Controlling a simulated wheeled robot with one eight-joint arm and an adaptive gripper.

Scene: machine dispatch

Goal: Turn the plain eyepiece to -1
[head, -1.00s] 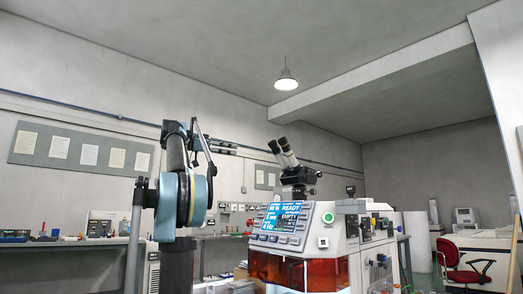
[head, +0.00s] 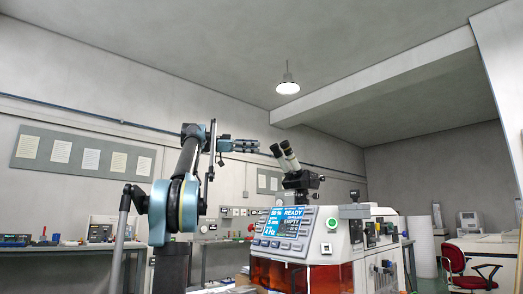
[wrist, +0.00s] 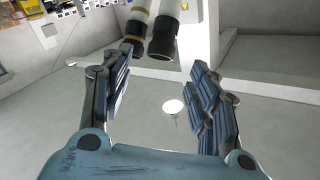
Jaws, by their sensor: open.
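The microscope's two eyepieces (head: 285,155) stand tilted on the machine in the head view. In the wrist view, the plain eyepiece (wrist: 163,38) has a black end below a white tube. The other eyepiece (wrist: 132,45), to its left, has a brass-coloured ring. My gripper (head: 257,146) points right, with its fingertips close to the eyepieces in the head view. In the wrist view my gripper (wrist: 160,60) is open and empty. Both eyepiece ends show near the gap between the fingertips, towards the left finger. No dial marks are readable.
Benches with equipment (head: 100,228) stand along the back wall. A red chair (head: 457,262) is at right. The space above the machine is clear around the eyepieces.

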